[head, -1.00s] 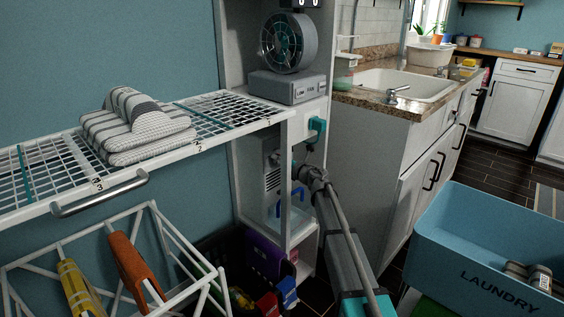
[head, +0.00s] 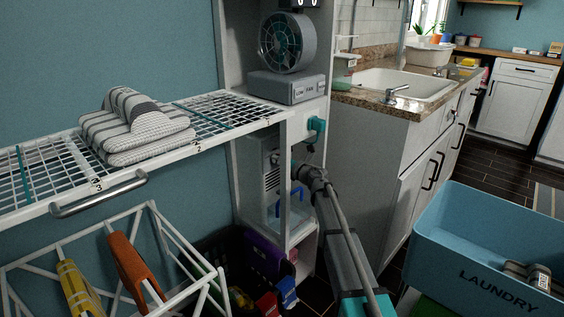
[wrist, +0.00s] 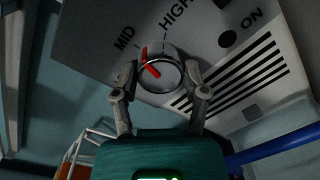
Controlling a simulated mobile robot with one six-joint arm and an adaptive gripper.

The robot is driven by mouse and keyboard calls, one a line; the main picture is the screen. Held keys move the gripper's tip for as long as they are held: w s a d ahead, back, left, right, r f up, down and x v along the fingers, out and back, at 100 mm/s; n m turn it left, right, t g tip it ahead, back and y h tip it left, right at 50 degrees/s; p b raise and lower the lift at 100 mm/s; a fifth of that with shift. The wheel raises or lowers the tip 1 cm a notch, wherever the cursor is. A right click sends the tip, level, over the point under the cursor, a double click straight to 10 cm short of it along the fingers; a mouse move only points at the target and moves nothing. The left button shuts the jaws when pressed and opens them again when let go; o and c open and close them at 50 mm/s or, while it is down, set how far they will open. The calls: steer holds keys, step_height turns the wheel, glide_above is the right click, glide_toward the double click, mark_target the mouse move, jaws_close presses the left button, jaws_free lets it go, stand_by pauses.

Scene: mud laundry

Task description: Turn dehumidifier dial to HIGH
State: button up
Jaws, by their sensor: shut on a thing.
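The dehumidifier (head: 271,176) is a pale box with a vent grille, standing in the open cabinet below the fan in the head view. Its panel (wrist: 95,30) fills much of the wrist view, with the labels MID and HIGH. The round dial (wrist: 172,85) has a red pointer, which points up and left, between MID and HIGH and nearer MID. My gripper (wrist: 160,74) is shut on the dial, one finger on each side of it. In the head view my gripper (head: 298,168) reaches into the cabinet, and the dial is hidden there.
A blue handle (wrist: 265,150) and an ON mark with a dark round spot lie to the right in the wrist view. The cabinet (head: 308,215) is narrow around my arm. A wire shelf (head: 240,118) with folded towels is left, a blue laundry tub (head: 480,235) right.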

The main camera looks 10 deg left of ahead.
steer(key=m, duration=0.4)
steer(key=shift+w+a, duration=0.1)
steer(key=shift+a, duration=0.05)
steer(key=m, duration=0.5)
steer(key=shift+p, duration=0.35)
steer(key=shift+g, duration=0.3)
steer(key=o, duration=1.2)
steer(key=shift+c, duration=0.2)
